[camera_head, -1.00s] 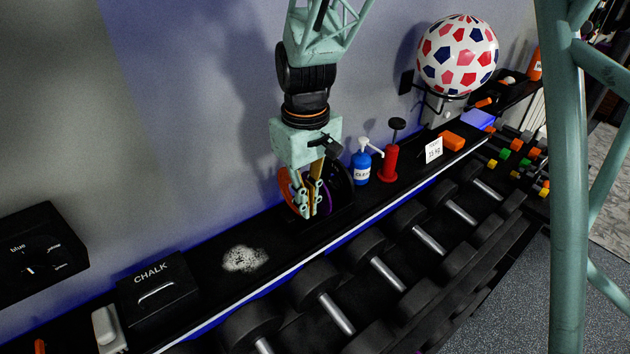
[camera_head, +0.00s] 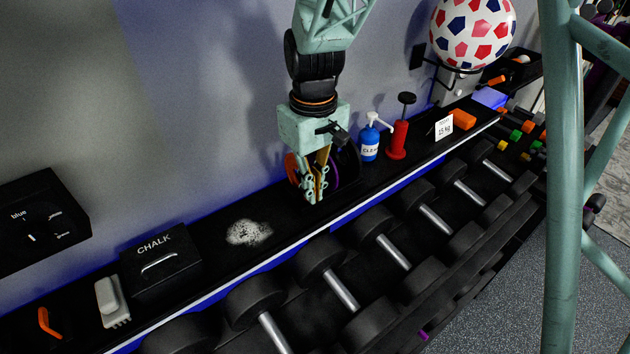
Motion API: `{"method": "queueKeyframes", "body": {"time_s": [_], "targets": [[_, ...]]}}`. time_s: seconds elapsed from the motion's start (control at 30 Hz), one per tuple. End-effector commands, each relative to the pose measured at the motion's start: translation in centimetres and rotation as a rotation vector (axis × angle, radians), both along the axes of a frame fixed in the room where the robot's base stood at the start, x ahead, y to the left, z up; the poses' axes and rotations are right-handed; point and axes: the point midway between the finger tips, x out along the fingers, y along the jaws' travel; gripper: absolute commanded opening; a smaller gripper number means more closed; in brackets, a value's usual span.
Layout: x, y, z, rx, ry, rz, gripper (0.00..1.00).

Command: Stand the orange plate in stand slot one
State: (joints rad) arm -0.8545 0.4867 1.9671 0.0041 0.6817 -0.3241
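The orange plate (camera_head: 291,168) is a thin disc standing on edge at the left of a dark group on the black shelf, partly hidden behind my gripper. A purple plate (camera_head: 336,174) and a black disc (camera_head: 349,160) show just to the right. The stand under them is black on black, so I cannot make out its slots. My gripper (camera_head: 316,197) points down in front of the plates, near the shelf's front edge. A yellowish strip shows between its fingers. I cannot tell whether it is a plate or part of the gripper, or whether the fingers hold anything.
A white chalk patch (camera_head: 248,233) and the black chalk box (camera_head: 160,263) lie left. Dumbbells (camera_head: 335,283) line the rack in front. My pale green frame crosses the right side.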

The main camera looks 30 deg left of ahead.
Motion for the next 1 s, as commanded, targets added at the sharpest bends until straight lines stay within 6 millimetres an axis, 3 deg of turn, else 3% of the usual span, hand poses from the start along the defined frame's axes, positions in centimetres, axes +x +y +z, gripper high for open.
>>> {"method": "queueKeyframes", "body": {"time_s": [0.43,0.6,1.0], "targets": [[0.02,0.03,-0.09,0.001,0.000,0.000,0.00],[0.02,0.02,-0.10,0.001,0.000,0.000,0.19],[-0.01,0.01,-0.01,0.000,0.000,0.000,0.20]]}}
